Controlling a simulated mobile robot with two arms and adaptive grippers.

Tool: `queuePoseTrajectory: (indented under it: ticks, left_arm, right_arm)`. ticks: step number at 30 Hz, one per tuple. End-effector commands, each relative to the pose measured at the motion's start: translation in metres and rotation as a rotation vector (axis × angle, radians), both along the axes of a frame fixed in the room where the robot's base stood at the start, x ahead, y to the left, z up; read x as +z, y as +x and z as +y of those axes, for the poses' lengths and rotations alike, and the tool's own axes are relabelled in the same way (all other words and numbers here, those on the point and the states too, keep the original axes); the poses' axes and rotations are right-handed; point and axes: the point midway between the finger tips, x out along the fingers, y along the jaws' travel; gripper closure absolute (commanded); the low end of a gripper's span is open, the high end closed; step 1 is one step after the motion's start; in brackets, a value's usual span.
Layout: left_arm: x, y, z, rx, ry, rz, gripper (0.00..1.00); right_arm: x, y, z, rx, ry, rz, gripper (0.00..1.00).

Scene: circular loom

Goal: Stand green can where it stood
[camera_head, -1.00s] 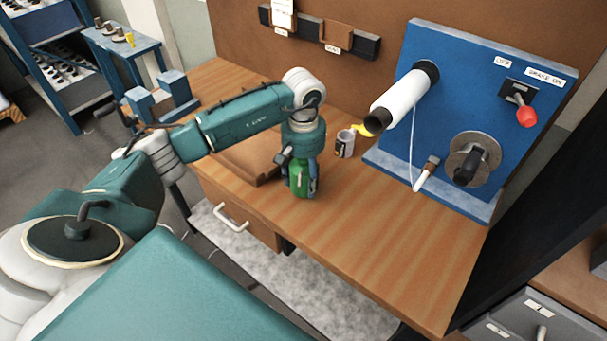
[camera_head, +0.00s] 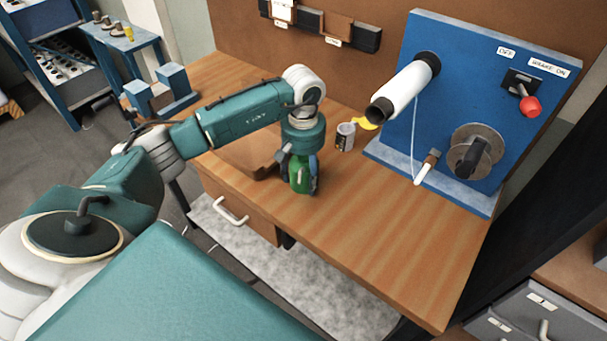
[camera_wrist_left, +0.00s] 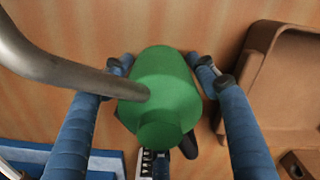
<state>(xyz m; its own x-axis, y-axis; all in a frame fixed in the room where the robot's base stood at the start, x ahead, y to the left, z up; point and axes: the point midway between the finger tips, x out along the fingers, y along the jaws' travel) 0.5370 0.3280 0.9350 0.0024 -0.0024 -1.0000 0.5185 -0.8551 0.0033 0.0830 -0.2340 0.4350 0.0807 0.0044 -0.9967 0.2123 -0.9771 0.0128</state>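The green can (camera_head: 303,180) is upright between the fingers of my left gripper (camera_head: 298,168), over the wooden workbench (camera_head: 370,245). In the left wrist view the can (camera_wrist_left: 165,85) lies between the two blue fingers of the left gripper (camera_wrist_left: 162,60), with a fingertip close against each side. The gripper appears shut on it. A metal rod-like part, likely the can's spout or handle, crosses that view from the upper left. Whether the can's base touches the bench is hard to tell. My right gripper is not in view.
A small mug-like tin (camera_head: 345,137) stands just behind the can. A brown tray (camera_head: 240,158) lies to its left. The blue loom panel (camera_head: 470,105) with a white roll (camera_head: 403,90) stands at right. The bench's front right is clear.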

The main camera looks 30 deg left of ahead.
Motion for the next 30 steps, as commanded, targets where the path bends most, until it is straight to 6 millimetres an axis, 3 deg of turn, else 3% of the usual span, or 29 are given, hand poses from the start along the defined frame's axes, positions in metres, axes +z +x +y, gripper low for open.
queuePoseTrajectory:
  ticks: [10, 14, 24, 30]
  left_arm:
    - [0.000, 0.000, 0.000, 0.000, 0.000, 0.001, 0.24]
    - [0.010, 0.000, 0.000, 0.000, 0.001, -0.001, 0.24]
    - [0.078, 0.001, 0.001, 0.000, 0.001, -0.004, 0.24]
    - [0.110, 0.001, 0.000, 0.000, 0.001, -0.003, 0.24]
  right_arm:
    - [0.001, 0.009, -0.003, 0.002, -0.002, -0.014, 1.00]
    - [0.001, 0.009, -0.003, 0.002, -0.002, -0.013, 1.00]
    - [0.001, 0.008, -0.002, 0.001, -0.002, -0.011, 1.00]
    - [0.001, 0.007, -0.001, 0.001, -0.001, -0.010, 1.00]
